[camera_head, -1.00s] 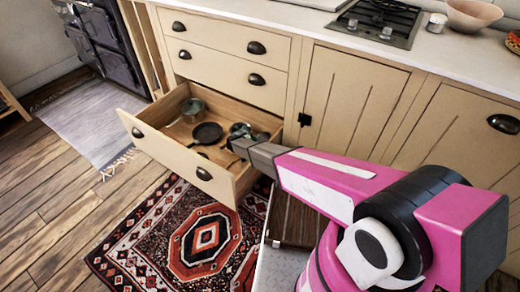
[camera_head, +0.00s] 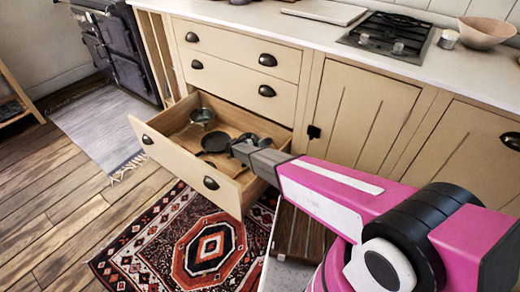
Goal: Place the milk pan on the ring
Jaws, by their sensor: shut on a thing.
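A small dark pan (camera_head: 247,138), which I take to be the milk pan, is at the right side of the open drawer (camera_head: 229,192). It is partly hidden behind my gripper (camera_head: 238,152). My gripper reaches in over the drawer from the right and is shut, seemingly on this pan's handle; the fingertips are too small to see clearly. Whether the pan touches the drawer floor cannot be told. The hob (camera_head: 386,35) with its dark rings is on the worktop at the upper right, with no pan on it.
A black frying pan (camera_head: 215,143) and a greenish pot (camera_head: 202,115) lie in the drawer, left of my gripper. A pale bowl (camera_head: 486,32) and a small metal cup (camera_head: 448,39) stand right of the hob.

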